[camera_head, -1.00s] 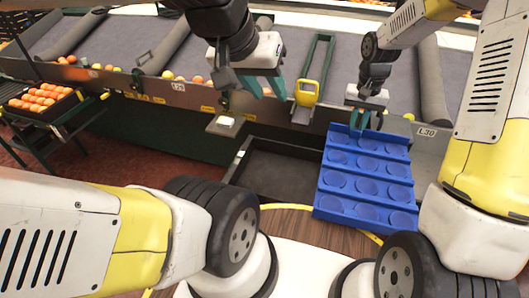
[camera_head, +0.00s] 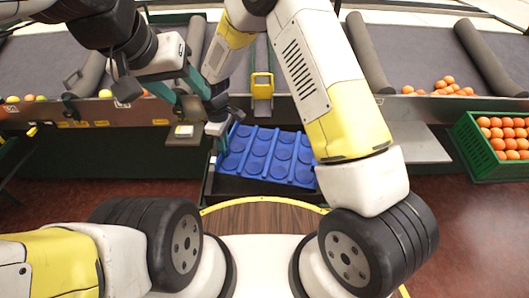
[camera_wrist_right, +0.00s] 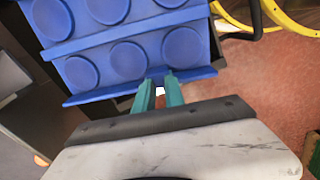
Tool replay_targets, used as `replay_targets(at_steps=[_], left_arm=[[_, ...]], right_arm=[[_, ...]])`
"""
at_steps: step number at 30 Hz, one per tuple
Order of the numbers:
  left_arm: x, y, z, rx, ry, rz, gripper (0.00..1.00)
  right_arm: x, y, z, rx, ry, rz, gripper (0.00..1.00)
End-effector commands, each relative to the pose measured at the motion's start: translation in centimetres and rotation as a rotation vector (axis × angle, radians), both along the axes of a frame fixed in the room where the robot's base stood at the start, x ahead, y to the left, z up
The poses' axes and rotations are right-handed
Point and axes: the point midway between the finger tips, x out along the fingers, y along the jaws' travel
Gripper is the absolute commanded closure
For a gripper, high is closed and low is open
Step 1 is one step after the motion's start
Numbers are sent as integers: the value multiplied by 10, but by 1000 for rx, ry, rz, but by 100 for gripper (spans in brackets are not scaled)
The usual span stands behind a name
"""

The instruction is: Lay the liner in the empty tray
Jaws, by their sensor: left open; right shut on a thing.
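The blue liner (camera_head: 268,155), a panel with rows of round hollows, lies over the dark tray (camera_head: 262,192). The tray's near part shows below the liner; I cannot tell whether the liner rests on its floor. My right gripper (camera_head: 222,146) is shut on the liner's left edge in the head view. In the right wrist view, the teal fingers (camera_wrist_right: 158,92) pinch the edge of the liner (camera_wrist_right: 128,62). My left gripper (camera_head: 186,98) is open and empty, above and left of the liner, close to the right gripper.
A yellow-handled scanner-like item (camera_head: 262,88) stands at the conveyor edge behind the tray. A small ledge with a pale item (camera_head: 184,130) juts out at left. A green crate of oranges (camera_head: 492,140) stands at right, beside a bare grey shelf (camera_head: 418,142).

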Motion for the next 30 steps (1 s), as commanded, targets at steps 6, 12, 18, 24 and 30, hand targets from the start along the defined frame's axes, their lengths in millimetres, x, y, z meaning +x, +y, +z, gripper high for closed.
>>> replay_targets(at_steps=[6,12,18,24,30], left_arm=[[0,0,0,0,0,0,45],[0,0,0,0,0,0,45],[0,0,0,0,0,0,45],[0,0,0,0,0,0,45],[0,0,0,0,0,0,45]], right_arm=[[-29,26,-29,8,9,217,100],[-33,28,-63,7,11,243,100],[-32,28,-90,9,8,241,100],[-32,28,-108,8,9,240,100],[-32,28,-130,10,7,239,100]])
